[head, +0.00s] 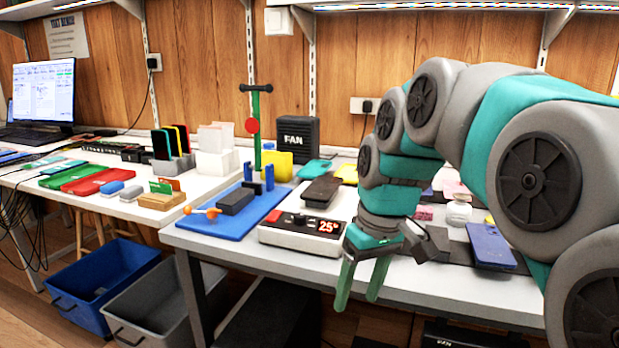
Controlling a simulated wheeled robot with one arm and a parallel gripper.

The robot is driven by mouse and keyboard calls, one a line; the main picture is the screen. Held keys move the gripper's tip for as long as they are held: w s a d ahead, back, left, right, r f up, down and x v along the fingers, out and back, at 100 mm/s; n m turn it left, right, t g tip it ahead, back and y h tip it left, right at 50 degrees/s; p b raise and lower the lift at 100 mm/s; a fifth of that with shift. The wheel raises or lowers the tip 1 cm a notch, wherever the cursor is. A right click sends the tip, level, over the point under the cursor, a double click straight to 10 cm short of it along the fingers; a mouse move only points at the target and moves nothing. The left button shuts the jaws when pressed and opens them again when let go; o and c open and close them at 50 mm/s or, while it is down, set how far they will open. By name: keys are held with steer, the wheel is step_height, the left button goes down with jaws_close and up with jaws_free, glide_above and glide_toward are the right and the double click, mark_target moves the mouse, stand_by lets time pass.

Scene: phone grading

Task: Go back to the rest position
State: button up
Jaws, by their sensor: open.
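My gripper (360,283) hangs at the front edge of the white table (222,240), pointing down. Its two green fingers are apart with nothing between them. My arm comes in from the right and hides part of the table behind it. A white device with a red display (302,232) stands just left of my gripper, and a dark phone (321,190) lies at its back edge. A blue phone (490,246) lies on a dark mat to the right of my gripper.
A blue mat (203,226) with a green post (256,130) is on the left of the table. A black FAN box (298,138) stands at the back. A blue bin (105,285) and a grey bin (150,308) are on the floor at left.

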steer(key=s+d+f+m+g+h, duration=0.1)
steer(key=s+d+f+m, duration=0.1)
steer(key=s+f, duration=0.6)
steer(key=s+d+f+m+g, duration=0.1)
steer(key=s+d+f+m, duration=0.2)
steer(key=s, duration=1.1)
step_height(320, 180, down, 5)
steer(key=shift+s+d+f+h, duration=0.2)
steer(key=shift+s+d+h, duration=0.2)
steer(key=shift+d, duration=0.75)
